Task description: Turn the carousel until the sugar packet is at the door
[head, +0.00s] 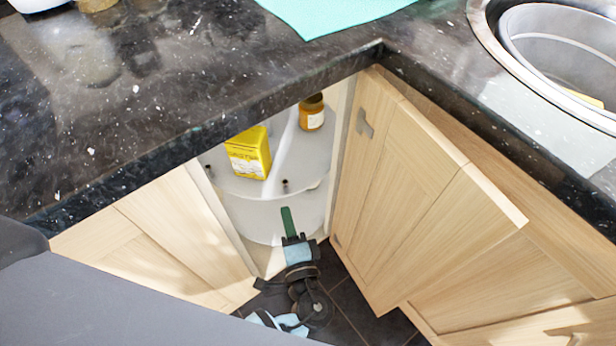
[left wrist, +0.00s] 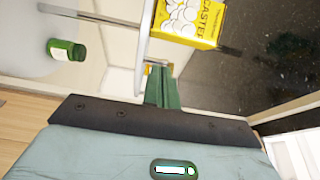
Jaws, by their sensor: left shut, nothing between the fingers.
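The carousel's pale round upper shelf (head: 222,176) shows in the open corner cabinet. A yellow sugar packet (head: 249,152) stands on it near the front left rim. In the left wrist view the packet (left wrist: 187,22) carries the letters "CASTER". My left gripper (head: 288,219) has its green fingers shut and empty, below the upper shelf's front rim and right of the packet in the head view. The fingers (left wrist: 163,86) also show in the left wrist view. I cannot tell whether they touch the carousel. My right gripper is not in view.
An amber jar (head: 312,112) stands farther back on the upper shelf. A green jar (left wrist: 66,50) shows in the left wrist view. The open wooden door (head: 400,190) borders the opening on the right. The dark worktop (head: 160,90) overhangs it; a sink (head: 560,50) is at right.

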